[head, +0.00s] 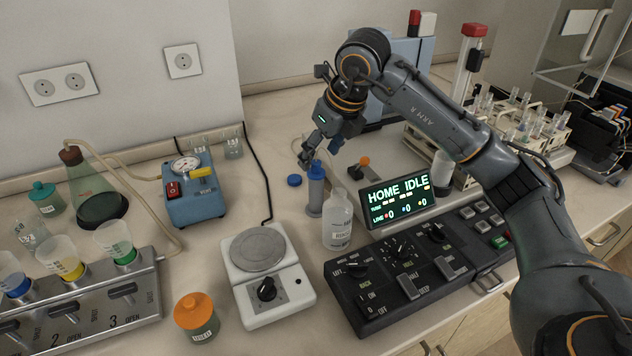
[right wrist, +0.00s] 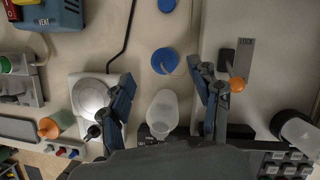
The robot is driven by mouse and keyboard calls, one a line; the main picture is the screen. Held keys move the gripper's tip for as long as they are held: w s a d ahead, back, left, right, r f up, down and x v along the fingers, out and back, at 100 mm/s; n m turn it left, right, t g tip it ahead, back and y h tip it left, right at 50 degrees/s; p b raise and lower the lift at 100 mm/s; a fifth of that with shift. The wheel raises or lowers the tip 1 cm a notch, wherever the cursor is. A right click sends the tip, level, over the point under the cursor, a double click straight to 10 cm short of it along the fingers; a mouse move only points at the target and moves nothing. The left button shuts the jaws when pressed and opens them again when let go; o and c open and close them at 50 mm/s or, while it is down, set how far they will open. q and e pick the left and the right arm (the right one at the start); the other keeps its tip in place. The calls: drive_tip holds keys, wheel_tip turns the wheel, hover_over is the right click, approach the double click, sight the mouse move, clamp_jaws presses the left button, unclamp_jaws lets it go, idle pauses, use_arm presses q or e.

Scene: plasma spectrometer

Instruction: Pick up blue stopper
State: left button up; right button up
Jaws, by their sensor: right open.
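A flat blue disc (head: 294,180) lies on the bench; it shows cut off at the top edge of the right wrist view (right wrist: 166,5). Just right of it in the head view stands a blue-grey cylinder (head: 315,198) with a brighter blue top (head: 316,169); that top shows as a blue circle in the right wrist view (right wrist: 164,62). I cannot tell which blue piece is the stopper. My right gripper (head: 318,154) is open and empty above the cylinder. In the right wrist view its fingers (right wrist: 165,76) spread to either side below the blue circle. My left gripper is not in view.
A clear bottle (head: 337,224) stands close in front of the cylinder. A hotplate (head: 258,251), a black control panel (head: 400,280) and a lit display (head: 397,203) crowd the front. A blue gauge box (head: 192,195) stands left. A small orange-knobbed lever (head: 364,162) is to the right.

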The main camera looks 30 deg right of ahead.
sight(311, 171)
drive_tip(key=x, duration=0.4)
drive_tip(key=p+x, duration=0.1)
drive_tip(key=x, duration=0.4)
drive_tip(key=shift+d, duration=0.2)
drive_tip(key=shift+r, duration=0.1)
drive_tip(key=c, duration=1.3)
drive_tip(key=shift+o, duration=0.2)
